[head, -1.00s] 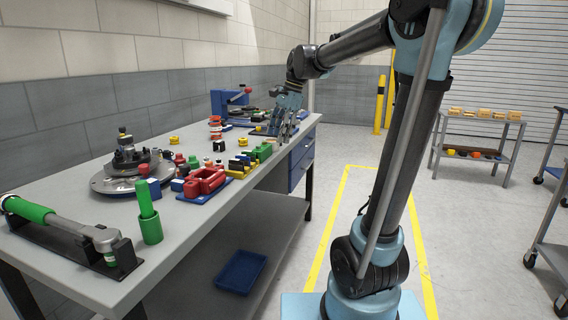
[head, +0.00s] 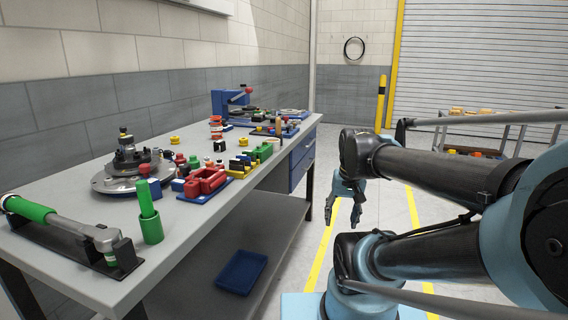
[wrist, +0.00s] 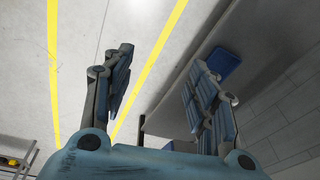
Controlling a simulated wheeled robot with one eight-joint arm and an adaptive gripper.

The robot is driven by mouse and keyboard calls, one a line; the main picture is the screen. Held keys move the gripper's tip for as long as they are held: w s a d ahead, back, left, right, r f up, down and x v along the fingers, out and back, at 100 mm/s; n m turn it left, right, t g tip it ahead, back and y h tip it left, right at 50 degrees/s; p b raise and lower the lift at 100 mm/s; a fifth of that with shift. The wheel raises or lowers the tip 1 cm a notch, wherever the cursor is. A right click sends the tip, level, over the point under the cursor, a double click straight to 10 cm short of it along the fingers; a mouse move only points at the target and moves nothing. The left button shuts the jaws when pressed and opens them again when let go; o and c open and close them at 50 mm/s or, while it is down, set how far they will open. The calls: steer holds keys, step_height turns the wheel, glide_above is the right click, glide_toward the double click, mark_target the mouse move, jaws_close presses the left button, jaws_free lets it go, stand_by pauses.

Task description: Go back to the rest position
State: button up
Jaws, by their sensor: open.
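My gripper (head: 342,212) hangs beside the right side of the workbench (head: 205,222) in the head view, over the floor and pointing down. Its fingers are apart and nothing is between them. In the wrist view my gripper (wrist: 165,85) also shows open and empty, with the floor and a yellow line below it and the bench side to the right. My arm is folded low at the right of the head view and hides part of the floor there.
On the bench are a torque wrench with a green grip (head: 60,222), a green cup with a rod (head: 150,225), a round metal fixture (head: 125,172) and a red part on a blue plate (head: 205,185). A blue tray (head: 241,271) lies on the lower shelf. A cart with boxes (head: 480,130) stands behind my arm.

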steer(key=shift+n, duration=0.8)
steer(key=s+f, duration=0.1)
steer(key=s+d+f, duration=0.1)
steer(key=f, duration=0.1)
steer(key=s+f, duration=0.1)
steer(key=shift+d+f, duration=0.15)
steer(key=shift+d, duration=0.25)
